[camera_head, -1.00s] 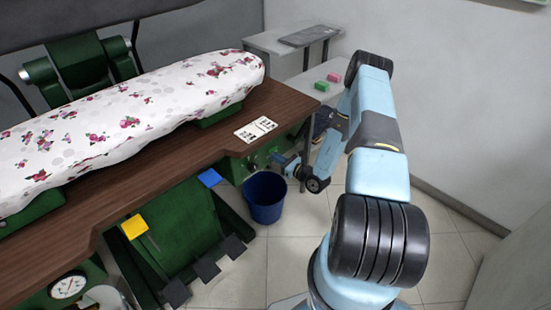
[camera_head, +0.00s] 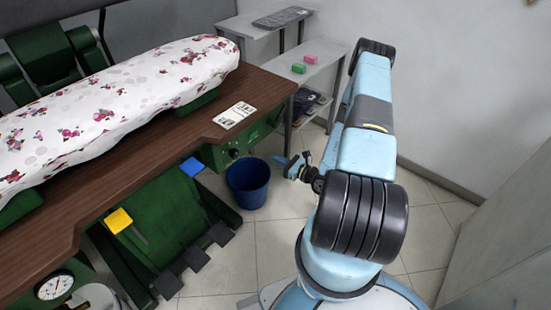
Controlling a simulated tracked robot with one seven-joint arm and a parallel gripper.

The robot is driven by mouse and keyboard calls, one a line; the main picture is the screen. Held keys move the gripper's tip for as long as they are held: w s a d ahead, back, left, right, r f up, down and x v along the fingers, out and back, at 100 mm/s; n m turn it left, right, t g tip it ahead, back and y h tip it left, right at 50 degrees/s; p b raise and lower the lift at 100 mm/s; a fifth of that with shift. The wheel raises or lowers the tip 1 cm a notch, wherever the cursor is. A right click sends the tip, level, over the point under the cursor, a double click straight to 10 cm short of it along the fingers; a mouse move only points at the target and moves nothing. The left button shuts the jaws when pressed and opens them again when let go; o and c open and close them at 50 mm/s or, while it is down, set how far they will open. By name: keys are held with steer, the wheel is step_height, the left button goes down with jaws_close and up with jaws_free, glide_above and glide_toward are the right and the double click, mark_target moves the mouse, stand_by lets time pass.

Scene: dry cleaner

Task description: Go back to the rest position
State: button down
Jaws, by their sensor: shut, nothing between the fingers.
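My arm, light blue with black joints, stands at the right of the head view and is folded back toward my base. My gripper (camera_head: 284,164) shows small at the arm's end, left of the large black joint and to the right of the blue bucket (camera_head: 247,184). It is shut and empty, apart from the bucket and the table. The arm hides part of the floor and wall behind it.
A brown-topped pressing table (camera_head: 240,95) with a flowered board (camera_head: 115,100) fills the left. A grey shelf (camera_head: 325,60) at the back bears green and pink blocks (camera_head: 299,68) (camera_head: 310,58). Tiled floor (camera_head: 290,240) lies open between bucket and my base. A wall stands right.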

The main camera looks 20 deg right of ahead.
stand_by(0.4)
steer(key=s+a+r+n+g+y, duration=0.1)
steer(key=a+r+n+g, duration=0.2)
steer(key=r+n+g, duration=0.5)
steer(key=s+a+r+n+g+y, duration=0.2)
steer(key=a+r+n, duration=0.2)
steer(key=r, duration=0.9)
steer(key=s+a+r+n+g+y, duration=0.1)
steer(key=a+r+n+g, duration=0.2)
steer(key=r+n+g, duration=0.5)
steer(key=s+d+r+n+t+h, duration=0.2)
steer(key=s+r+n+t+h, duration=0.2)
steer(key=s+r+h, duration=0.3)
steer(key=s+d+r+n+t+h, duration=0.2)
steer(key=s+r+n+t+h, duration=0.2)
steer(key=s+r, duration=1)
step_height(320, 180, up, 5)
steer(key=n+h, duration=0.1)
steer(key=h, duration=0.2)
steer(key=shift+t, duration=0.3)
